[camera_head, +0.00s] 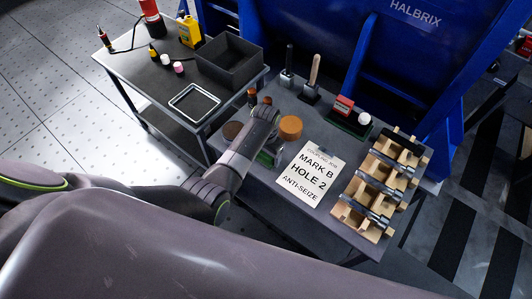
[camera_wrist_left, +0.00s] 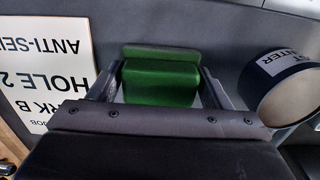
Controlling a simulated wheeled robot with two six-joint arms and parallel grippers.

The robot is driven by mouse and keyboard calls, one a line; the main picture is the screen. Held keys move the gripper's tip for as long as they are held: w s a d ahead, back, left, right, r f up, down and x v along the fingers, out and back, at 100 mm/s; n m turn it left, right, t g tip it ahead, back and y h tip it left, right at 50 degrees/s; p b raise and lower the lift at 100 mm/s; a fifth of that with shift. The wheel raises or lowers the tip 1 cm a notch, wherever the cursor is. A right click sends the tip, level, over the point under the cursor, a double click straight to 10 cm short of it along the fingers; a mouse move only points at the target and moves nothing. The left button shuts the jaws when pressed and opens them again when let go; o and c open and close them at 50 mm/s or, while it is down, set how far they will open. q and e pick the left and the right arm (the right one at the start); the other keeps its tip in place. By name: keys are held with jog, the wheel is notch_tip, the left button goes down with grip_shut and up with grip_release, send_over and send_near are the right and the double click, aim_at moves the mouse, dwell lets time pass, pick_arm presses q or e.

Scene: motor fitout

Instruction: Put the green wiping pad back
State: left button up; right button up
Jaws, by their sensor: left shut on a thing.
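The green wiping pad (camera_wrist_left: 160,84) sits between the two fingers of my left gripper (camera_wrist_left: 160,90) in the left wrist view, and the fingers are shut on it. A darker green strip (camera_wrist_left: 160,52) shows just beyond it. In the head view my left gripper (camera_head: 266,152) is over the near edge of the grey table, left of the printed card (camera_head: 309,175), and mostly hides the pad. I cannot tell whether the pad touches the table. My right gripper is not in view.
A brown-topped round pot (camera_head: 232,130) stands left of the gripper and an orange round lid (camera_head: 290,127) right of it. A wooden rack (camera_head: 352,214) with metal parts is at right. A blue machine stands behind.

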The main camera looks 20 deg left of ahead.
pick_arm(q)
jog(key=o, duration=0.9)
jog(key=shift+f, duration=0.1)
jog(key=shift+o, duration=0.2)
jog(key=shift+r, duration=0.55)
notch_tip(320, 180, up, 11)
jog(key=p, duration=0.1)
jog(key=shift+p, duration=0.4)
